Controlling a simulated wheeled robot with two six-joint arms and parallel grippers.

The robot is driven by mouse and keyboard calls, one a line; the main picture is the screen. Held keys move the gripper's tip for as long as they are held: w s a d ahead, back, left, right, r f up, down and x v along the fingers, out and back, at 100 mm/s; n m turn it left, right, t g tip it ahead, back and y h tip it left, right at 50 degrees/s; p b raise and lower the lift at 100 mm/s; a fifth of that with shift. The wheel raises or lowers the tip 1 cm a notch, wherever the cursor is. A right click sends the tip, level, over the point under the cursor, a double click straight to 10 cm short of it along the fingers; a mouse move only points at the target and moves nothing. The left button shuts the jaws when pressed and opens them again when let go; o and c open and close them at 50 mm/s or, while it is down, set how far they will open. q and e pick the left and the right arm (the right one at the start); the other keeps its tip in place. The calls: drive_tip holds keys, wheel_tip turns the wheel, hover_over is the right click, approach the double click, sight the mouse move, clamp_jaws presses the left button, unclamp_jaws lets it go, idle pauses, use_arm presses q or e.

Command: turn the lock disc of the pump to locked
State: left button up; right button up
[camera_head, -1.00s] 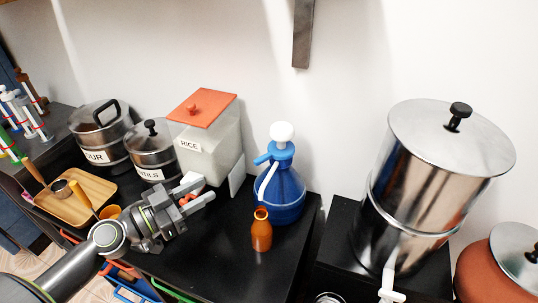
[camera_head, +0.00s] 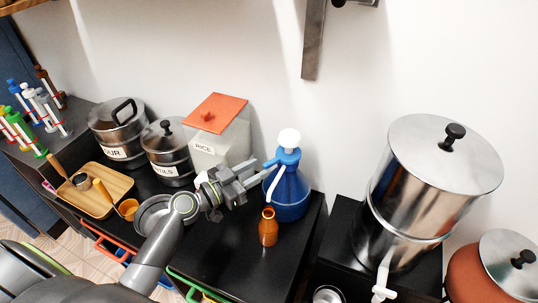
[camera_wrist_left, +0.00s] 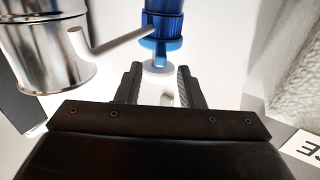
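The pump (camera_head: 288,190) is a blue bottle with a blue collar, a spout and a white knob (camera_head: 289,138) on top. It stands upright on the black counter. My left gripper (camera_head: 256,172) is just left of the pump's upper part, fingers pointing at it. In the left wrist view the blue pump head (camera_wrist_left: 163,25) is upside down, ahead of the spread fingers (camera_wrist_left: 158,85). A white part shows between them, and nothing is visibly gripped. I cannot pick out the lock disc or its setting. My right gripper is out of view.
An orange-brown bottle (camera_head: 268,228) stands in front of the pump. The rice box (camera_head: 222,143) with an orange lid is behind my left gripper. Lidded metal pots and a wooden tray (camera_head: 84,205) are at left; a large steel cylinder (camera_head: 415,205) is at right.

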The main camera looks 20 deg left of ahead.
sight(269, 162)
use_arm(q)
drive_tip(key=shift+p+x, duration=0.65)
drive_tip(key=shift+x, duration=1.9)
drive_tip(key=shift+c, duration=0.4)
clamp_jaws()
